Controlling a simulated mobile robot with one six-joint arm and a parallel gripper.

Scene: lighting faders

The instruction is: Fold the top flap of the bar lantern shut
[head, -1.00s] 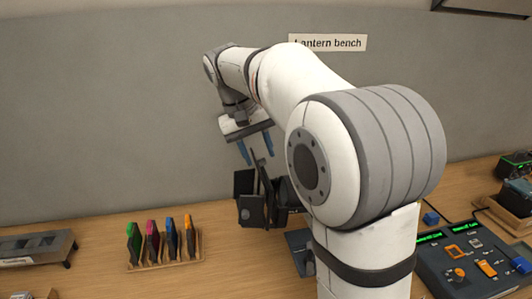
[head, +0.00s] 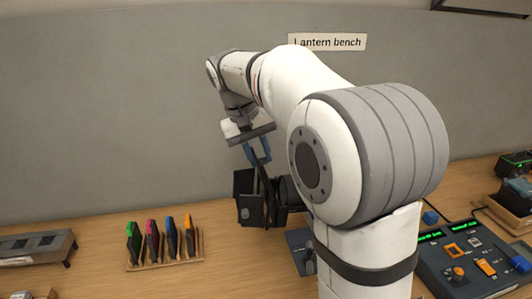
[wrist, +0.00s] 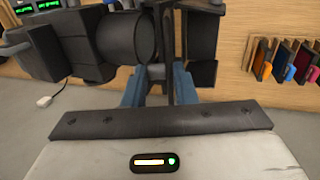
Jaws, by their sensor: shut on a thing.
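The bar lantern (head: 250,211) is a black lamp with flat dark flaps, standing over the bench left of my arm. Its dark body and round barrel (wrist: 128,38) fill the upper left of the wrist view. Its top flap (head: 262,172) looks like a thin dark plate standing roughly upright. My gripper (head: 257,151) points down from above, its blue fingers shut on the upper part of this flap. In the wrist view the gripper (wrist: 157,88) has a finger on either side of dark lantern parts. My arm hides the lantern's right side in the head view.
A wooden rack (head: 165,264) of coloured gel frames stands left of the lantern. A grey metal tray (head: 35,247) lies farther left. A control desk (head: 475,265) with faders stands at the right. Wood between rack and tray is clear.

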